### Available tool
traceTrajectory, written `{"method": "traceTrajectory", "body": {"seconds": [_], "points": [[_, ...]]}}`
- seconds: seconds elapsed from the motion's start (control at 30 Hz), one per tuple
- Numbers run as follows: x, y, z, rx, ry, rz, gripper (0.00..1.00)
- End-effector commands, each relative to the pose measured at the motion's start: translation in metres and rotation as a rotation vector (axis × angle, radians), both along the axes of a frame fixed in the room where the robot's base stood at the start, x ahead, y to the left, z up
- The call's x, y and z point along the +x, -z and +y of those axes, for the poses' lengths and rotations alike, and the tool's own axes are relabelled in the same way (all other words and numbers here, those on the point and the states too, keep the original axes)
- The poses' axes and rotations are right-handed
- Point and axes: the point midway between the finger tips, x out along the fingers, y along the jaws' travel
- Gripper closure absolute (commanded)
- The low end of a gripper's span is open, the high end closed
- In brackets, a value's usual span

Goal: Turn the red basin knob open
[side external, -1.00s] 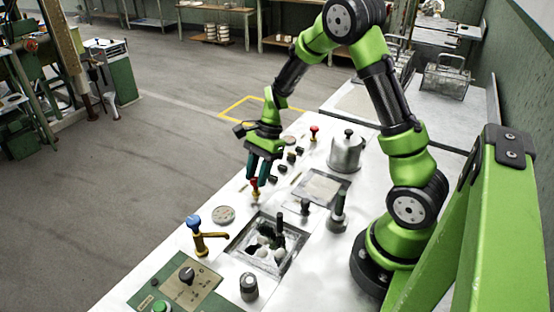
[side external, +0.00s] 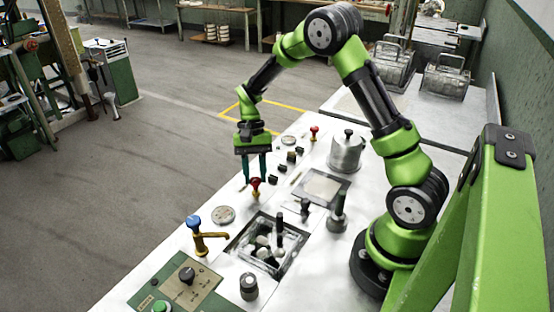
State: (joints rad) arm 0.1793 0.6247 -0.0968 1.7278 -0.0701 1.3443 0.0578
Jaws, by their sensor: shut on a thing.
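A small red knob (side external: 255,183) stands on a brass stem on the white bench top, beyond the square basin (side external: 240,244). My gripper (side external: 254,179) points straight down over it, with dark green fingers on either side of the knob. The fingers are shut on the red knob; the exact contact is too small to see. The basin holds several pale lumps and some dark patches. A second red knob (side external: 314,129) stands farther back on the bench, apart from my gripper.
A blue-topped brass tap (side external: 194,222) stands at the basin's left, with a pale round disc (side external: 223,215) behind it. Several small black knobs (side external: 285,167) line the bench beyond my gripper.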

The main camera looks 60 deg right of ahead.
Motion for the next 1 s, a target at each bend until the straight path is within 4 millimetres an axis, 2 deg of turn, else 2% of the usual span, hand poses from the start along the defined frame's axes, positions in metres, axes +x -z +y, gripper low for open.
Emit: {"method": "traceTrajectory", "body": {"seconds": [0.3, 0.8, 0.83, 0.97, 1.0], "points": [[0.0006, -0.0009, 0.0003, -0.001, -0.099, 0.000, 0.97], [0.0006, -0.0009, 0.0004, -0.001, -0.114, 0.000, 0.97], [0.0006, -0.0009, 0.0004, -0.001, -0.114, 0.000, 0.62], [0.0006, -0.0006, 0.0005, 0.000, -0.113, -0.001, 0.42], [0.0006, -0.0005, 0.0005, -0.001, -0.113, -0.001, 0.41]]}}
